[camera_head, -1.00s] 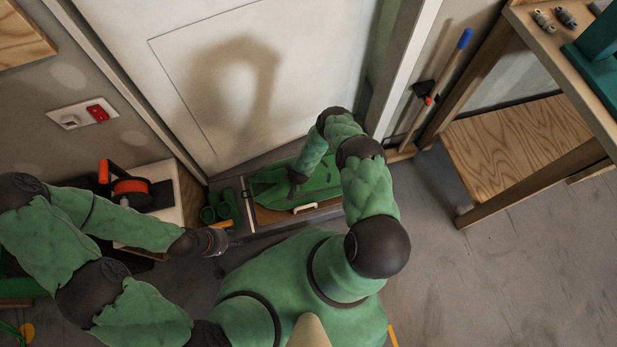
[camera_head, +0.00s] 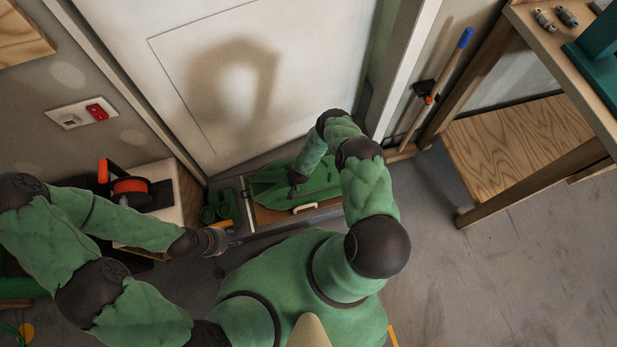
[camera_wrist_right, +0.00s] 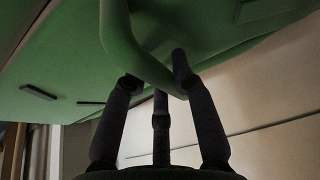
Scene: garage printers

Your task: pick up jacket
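The green jacket (camera_head: 322,186) lies spread over a low wooden piece (camera_head: 265,214) at the foot of the white door. My right gripper (camera_head: 296,177) points down onto the jacket's left part. In the right wrist view, a thick fold of the jacket (camera_wrist_right: 150,65) lies among the dark fingers of my right gripper (camera_wrist_right: 158,70). The fingers touch or nearly touch the fold; whether they pinch it is unclear. My left gripper (camera_head: 217,240) is low at the left, apart from the jacket; its fingers are too small to read.
Green footwear-like items (camera_head: 218,208) stand just left of the jacket. The white door (camera_head: 240,80) rises behind. A broom (camera_head: 445,75) and a wooden bench (camera_head: 515,140) are at right. The floor at right is clear.

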